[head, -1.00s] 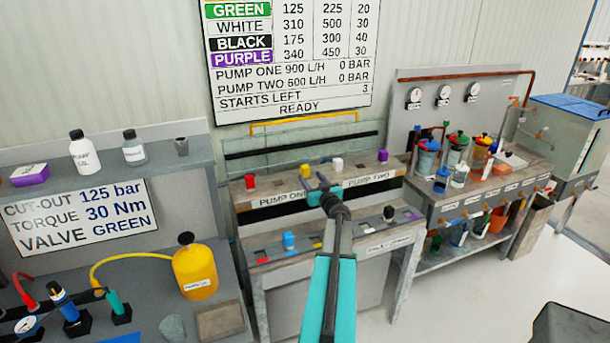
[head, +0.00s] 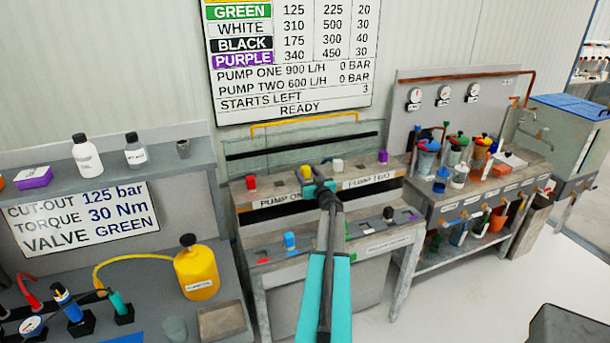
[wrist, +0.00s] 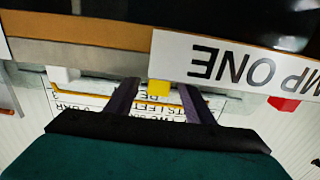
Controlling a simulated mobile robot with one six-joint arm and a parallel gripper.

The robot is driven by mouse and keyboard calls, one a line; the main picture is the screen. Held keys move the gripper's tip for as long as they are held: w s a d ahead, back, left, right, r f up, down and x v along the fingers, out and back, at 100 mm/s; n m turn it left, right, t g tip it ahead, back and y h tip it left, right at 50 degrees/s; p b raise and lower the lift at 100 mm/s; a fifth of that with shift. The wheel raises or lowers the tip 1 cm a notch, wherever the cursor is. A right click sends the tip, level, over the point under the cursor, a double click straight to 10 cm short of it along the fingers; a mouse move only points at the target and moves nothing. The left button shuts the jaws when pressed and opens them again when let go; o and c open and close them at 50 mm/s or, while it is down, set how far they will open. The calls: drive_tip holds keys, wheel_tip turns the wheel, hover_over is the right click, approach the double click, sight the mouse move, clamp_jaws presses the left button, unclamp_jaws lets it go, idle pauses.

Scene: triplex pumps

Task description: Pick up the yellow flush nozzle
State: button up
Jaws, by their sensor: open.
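A small yellow piece (head: 306,171), which looks like the nozzle, stands on the back ledge of the pump bench near the PUMP ONE label. In the wrist view it is a small yellow block (wrist: 159,90) seen between the two dark fingers. My gripper (head: 315,178) is open and empty, at the back ledge close to the yellow piece. I cannot tell whether the fingers are around it or still short of it. The lower part of the piece is partly hidden by my gripper in the head view.
On the same ledge are a red piece (head: 251,182), a white one (head: 337,165) and a purple one (head: 382,156). The front ledge holds a blue piece (head: 290,240) and a black knob (head: 388,213). A yellow bottle (head: 196,272) stands on the left bench.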

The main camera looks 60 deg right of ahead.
idle(0.6)
clamp_jaws()
drive_tip(key=shift+r, duration=0.15)
drive_tip(key=shift+r, duration=0.45)
drive_tip(key=shift+s+a+r+b, duration=0.15)
drive_tip(key=shift+r+b, duration=0.1)
drive_tip(key=shift+r, duration=0.35)
drive_tip(key=shift+s+r+b, duration=0.1)
drive_tip(key=shift+r+b, duration=0.1)
drive_tip(key=shift+r, duration=0.4)
drive_tip(key=r+b+v, duration=0.1)
drive_tip(key=b+v, duration=0.1)
drive_tip(key=v, duration=1.3)
drive_tip(key=shift+s+r, duration=0.25)
drive_tip(key=shift+s, duration=0.15)
